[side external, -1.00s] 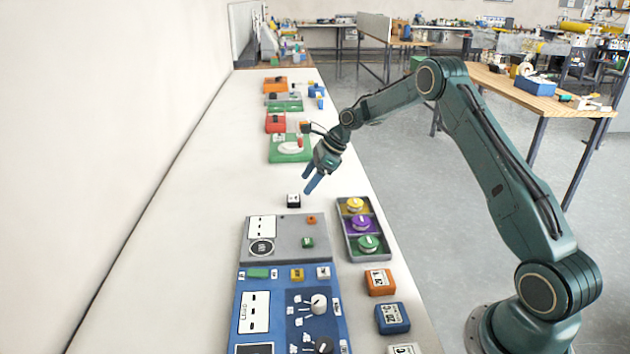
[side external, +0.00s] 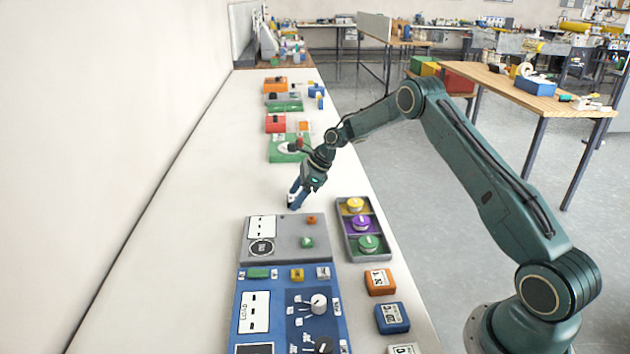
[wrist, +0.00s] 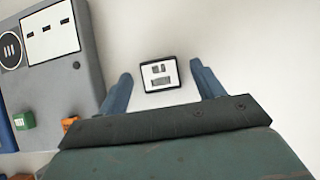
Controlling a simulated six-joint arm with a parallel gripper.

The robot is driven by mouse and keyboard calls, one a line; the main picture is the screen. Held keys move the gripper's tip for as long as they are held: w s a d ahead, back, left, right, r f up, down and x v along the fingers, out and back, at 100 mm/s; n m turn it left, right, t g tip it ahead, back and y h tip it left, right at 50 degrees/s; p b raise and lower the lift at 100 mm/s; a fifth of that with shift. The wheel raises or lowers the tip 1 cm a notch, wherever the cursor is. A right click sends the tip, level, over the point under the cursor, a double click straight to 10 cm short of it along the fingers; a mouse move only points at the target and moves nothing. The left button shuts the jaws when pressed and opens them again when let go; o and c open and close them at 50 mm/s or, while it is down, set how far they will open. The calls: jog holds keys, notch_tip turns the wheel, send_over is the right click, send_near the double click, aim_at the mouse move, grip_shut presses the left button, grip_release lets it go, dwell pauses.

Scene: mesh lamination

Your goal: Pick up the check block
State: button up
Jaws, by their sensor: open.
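The check block (wrist: 159,74) is a small block with a white top, a black border and dark marks. In the wrist view it lies on the white table between the two blue fingers of my gripper (wrist: 162,82), nearer their tips. The fingers are open, with a gap on each side of the block. In the side view my gripper (side external: 295,200) points down at the block's place, just beyond the grey panel. There the fingers hide most of the block (side external: 290,201).
The grey panel (side external: 285,248) and the blue panel (side external: 243,340) lie just in front. A tray (side external: 352,252) of yellow, purple and green knobs stands to the right. Green and red units (side external: 272,158) stand farther back. The table's left side is clear.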

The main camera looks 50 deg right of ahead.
dwell(0.5)
jog(key=c, duration=1.1)
jog(key=shift+r, duration=0.15)
notch_tip(320, 180, up, 20)
jog(key=shift+f, duration=0.2)
